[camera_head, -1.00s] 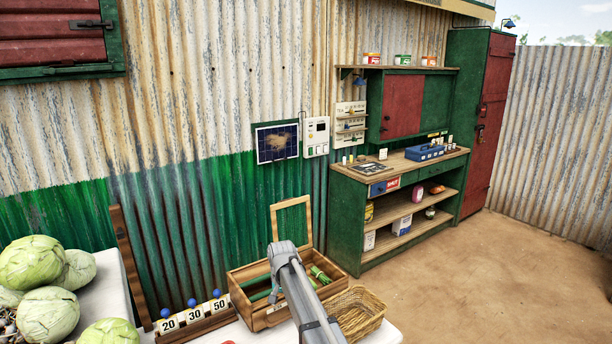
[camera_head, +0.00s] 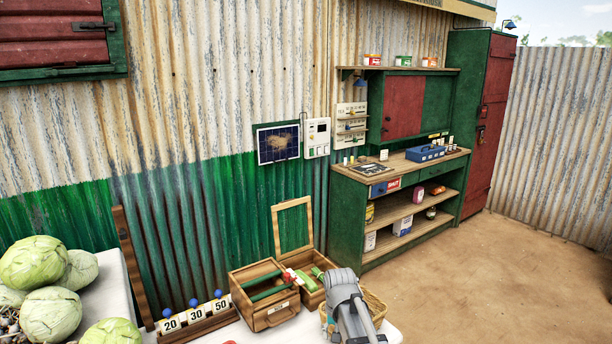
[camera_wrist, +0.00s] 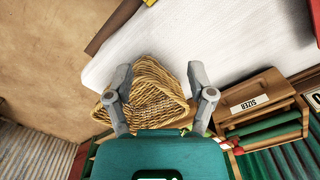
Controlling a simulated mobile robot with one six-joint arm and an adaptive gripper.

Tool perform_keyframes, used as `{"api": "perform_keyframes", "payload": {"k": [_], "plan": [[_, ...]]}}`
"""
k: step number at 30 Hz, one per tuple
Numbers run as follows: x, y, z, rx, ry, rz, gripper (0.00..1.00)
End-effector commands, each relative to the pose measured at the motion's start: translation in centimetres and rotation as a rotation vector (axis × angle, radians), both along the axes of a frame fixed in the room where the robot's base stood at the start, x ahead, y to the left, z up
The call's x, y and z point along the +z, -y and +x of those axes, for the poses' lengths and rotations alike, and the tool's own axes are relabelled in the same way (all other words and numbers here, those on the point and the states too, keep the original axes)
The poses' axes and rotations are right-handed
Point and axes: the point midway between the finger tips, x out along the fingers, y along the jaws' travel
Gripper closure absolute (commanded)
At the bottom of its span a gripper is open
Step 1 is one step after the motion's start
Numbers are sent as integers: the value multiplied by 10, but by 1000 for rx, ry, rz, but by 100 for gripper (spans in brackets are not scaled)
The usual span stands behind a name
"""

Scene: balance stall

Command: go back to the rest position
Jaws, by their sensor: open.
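My gripper (camera_wrist: 160,85) is open in the wrist view, with its two fingers apart and nothing between them. Below the fingers lies a wicker basket (camera_wrist: 140,108), and its inside looks empty where it shows. In the head view my arm covers much of the basket (camera_head: 376,308), and the fingers cannot be made out there. The open wooden box (camera_head: 266,317) stands left of my arm. It also shows at the right of the wrist view, with a label reading SIZER (camera_wrist: 250,103).
Several cabbages (camera_head: 52,314) sit on the white table (camera_head: 106,290) at the left. A numbered rack (camera_head: 196,327) reading 20, 30, 50 stands beside the box. A green workbench (camera_head: 350,218) stands against the wall. The dirt floor (camera_head: 500,280) at the right is clear.

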Motion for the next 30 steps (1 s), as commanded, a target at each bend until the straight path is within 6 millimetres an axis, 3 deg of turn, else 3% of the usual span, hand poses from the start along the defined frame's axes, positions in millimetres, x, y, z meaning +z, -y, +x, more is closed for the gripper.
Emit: {"api": "perform_keyframes", "payload": {"k": [1, 6, 12, 30], "plan": [[1, 17, -27, 6, 0, 0, 30], [3, 55, -78, 44, 0, 0, 30], [4, 79, -114, 74, 0, 0, 30], [5, 85, -121, 83, 0, 0, 30]]}}
